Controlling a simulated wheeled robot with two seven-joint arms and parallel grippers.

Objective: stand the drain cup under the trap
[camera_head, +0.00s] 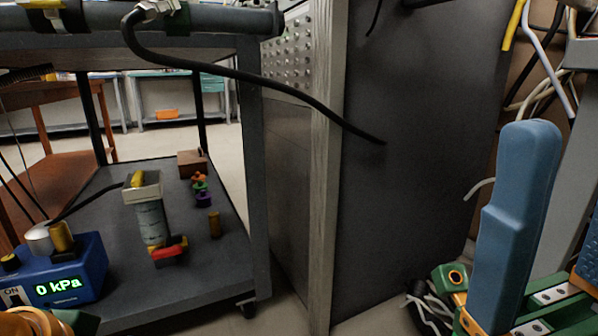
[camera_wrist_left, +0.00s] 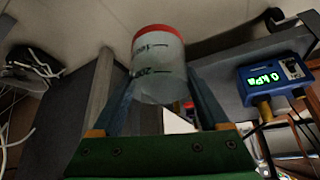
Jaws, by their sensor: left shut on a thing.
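The drain cup (camera_wrist_left: 159,72), a clear cup with dark graduation marks and a red rim, sits between the fingers of my left gripper (camera_wrist_left: 160,98) in the left wrist view. The gripper is shut on it. In the head view only a green and orange piece of what looks like my left arm shows at the bottom left; the cup cannot be made out there. The trap (camera_head: 151,222), a clear bowl with a beige head and a red bottom piece, stands above the cart shelf. My right gripper (camera_head: 562,215) is at the right edge, fingers apart, partly cut off.
A blue pressure box (camera_head: 65,276) reading 0 kPa stands left of the trap; it also shows in the wrist view (camera_wrist_left: 275,80). Small coloured parts (camera_head: 201,188) and a brown cylinder (camera_head: 214,224) stand on the cart shelf (camera_head: 205,268). A dark cabinet (camera_head: 415,170) rises right of the cart.

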